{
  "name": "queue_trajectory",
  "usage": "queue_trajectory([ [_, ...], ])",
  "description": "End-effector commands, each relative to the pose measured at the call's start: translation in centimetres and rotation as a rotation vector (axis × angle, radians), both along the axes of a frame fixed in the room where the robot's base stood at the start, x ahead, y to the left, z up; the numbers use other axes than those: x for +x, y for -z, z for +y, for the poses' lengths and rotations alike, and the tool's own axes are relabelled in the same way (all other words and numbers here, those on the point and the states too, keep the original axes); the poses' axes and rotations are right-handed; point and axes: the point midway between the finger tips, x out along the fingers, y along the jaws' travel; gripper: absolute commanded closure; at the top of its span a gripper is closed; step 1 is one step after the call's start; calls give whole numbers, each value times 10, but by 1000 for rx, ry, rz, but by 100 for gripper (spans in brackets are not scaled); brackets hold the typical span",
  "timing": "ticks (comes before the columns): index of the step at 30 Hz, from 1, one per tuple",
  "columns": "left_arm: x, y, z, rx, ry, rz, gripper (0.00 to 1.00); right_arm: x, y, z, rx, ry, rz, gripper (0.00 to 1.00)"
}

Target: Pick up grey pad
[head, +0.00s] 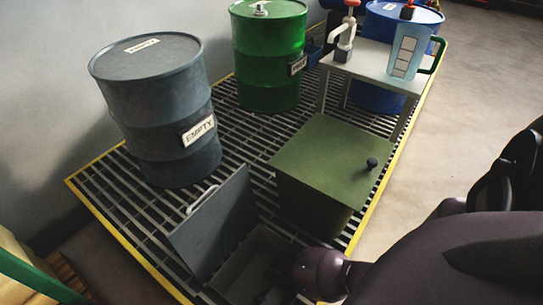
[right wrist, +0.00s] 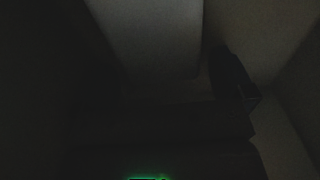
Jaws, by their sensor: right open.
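An open grey bin (head: 238,266) with its lid (head: 212,226) tilted up on the left sits at the front of the grating. My right gripper (head: 268,295) reaches down into this bin; its fingertips are dark and mostly hidden by my wrist. In the right wrist view the inside is very dark. One dark finger (right wrist: 232,76) shows at the right, beside a pale grey surface (right wrist: 155,38) at the top. I cannot tell whether that surface is the grey pad or a bin wall. The right gripper is open. My left gripper is out of view.
A closed green box (head: 315,160) with a black knob stands just behind the bin. A grey drum (head: 150,100), a green drum (head: 268,60) and a blue drum (head: 378,97) stand on the yellow-edged grating. A small table (head: 375,68) holds a pump bottle and a blue jug (head: 408,52).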

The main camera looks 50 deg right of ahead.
Motion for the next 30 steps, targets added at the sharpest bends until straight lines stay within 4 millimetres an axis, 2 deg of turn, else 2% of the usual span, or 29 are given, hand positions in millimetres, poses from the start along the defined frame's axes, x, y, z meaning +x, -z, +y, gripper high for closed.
queue_trajectory([
  [8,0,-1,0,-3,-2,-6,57,2,0,0,0,0,-4,0],
  [15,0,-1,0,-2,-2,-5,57,2,0,0,0,0,-4,37],
  [18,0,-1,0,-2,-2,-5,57,2,0,0,-1,0,-3,49],
  [26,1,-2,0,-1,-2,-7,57,2,-2,0,0,0,-4,49],
  [30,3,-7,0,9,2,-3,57,6,-15,0,1,1,-11,49],
])
